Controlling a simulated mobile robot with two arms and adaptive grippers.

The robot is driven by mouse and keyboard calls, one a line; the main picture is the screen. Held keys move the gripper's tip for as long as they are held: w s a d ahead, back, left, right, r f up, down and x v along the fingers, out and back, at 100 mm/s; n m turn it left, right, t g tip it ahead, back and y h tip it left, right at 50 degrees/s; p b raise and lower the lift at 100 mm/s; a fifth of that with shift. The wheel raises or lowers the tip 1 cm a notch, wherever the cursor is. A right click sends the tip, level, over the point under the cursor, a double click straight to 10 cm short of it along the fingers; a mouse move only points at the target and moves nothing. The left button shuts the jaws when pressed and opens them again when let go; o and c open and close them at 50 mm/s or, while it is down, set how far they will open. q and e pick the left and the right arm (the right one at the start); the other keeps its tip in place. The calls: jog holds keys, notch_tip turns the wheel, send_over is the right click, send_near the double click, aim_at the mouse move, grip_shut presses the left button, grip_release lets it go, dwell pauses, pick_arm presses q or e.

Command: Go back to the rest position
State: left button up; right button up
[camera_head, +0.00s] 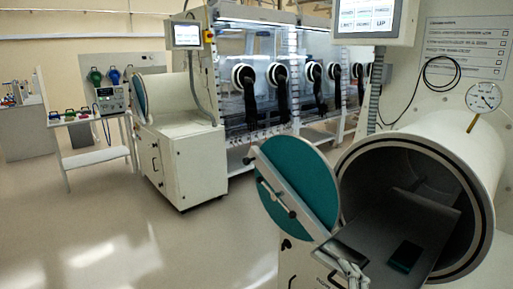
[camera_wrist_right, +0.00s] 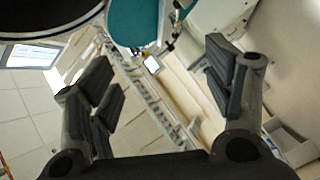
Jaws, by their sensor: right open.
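My right gripper (camera_wrist_right: 158,65) shows in the right wrist view with its two dark fingers wide apart. It is open, and nothing is between the fingers. In the head view, the round antechamber (camera_head: 441,140) at the right stands open. Its teal round door (camera_head: 312,180) is swung out to the left. A dark green block (camera_head: 405,257) lies on the grey sliding tray (camera_head: 365,235) at the chamber mouth.
A screen (camera_head: 368,16) hangs above the chamber, and a gauge (camera_head: 483,97) sits on top. A second antechamber cabinet (camera_head: 180,160) and a glovebox row (camera_head: 275,85) with black gloves stand behind. A white side table (camera_head: 92,155) is at the left. The left floor is clear.

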jog(key=s+d+f+m+g+h, duration=0.1)
jog(key=s+d+f+m+g, duration=0.2)
jog(key=s+f, duration=0.35)
jog(key=s+d+f+m+g+h, duration=0.1)
jog(key=s+f+m+g, duration=0.35)
jog(key=f, duration=0.35)
jog(key=s+f+m+g+y, duration=0.1)
jog(key=s+f+m+g, duration=0.35)
jog(key=s, duration=0.95)
notch_tip(320, 180, down, 27)
jog(key=s+a+n+g, duration=0.1)
jog(key=s+n+g, duration=0.1)
jog(key=g, duration=0.1)
jog(key=s+d+f+g, duration=0.1)
jog(key=s+d+f, duration=0.2)
jog(key=s+f, duration=1.4)
